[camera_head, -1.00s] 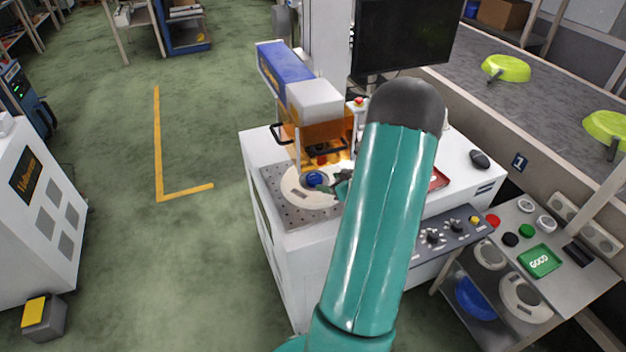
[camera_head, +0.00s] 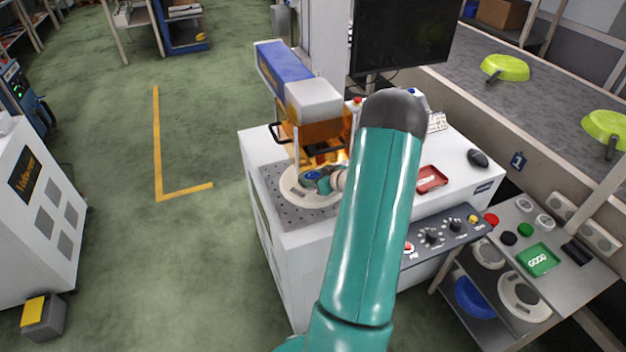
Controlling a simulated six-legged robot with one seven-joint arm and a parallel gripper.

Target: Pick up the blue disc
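The blue disc (camera_head: 311,175) sits on the round pale fixture (camera_head: 297,193) on the perforated plate of the white machine. It lies below the orange-shielded machine head and is partly covered by my gripper. My gripper (camera_head: 319,181) is at the disc, over its right side, reaching in from behind my teal arm. The fingers are small and dark, and I cannot tell whether they touch the disc or how far apart they are.
The orange shield (camera_head: 323,133) hangs close above the gripper. A red tray (camera_head: 432,179) and a mouse (camera_head: 477,158) lie on the machine top. A control panel (camera_head: 440,240) runs along its front. A side table at right holds a green tray (camera_head: 538,260). Green pans (camera_head: 505,68) lie on the conveyor.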

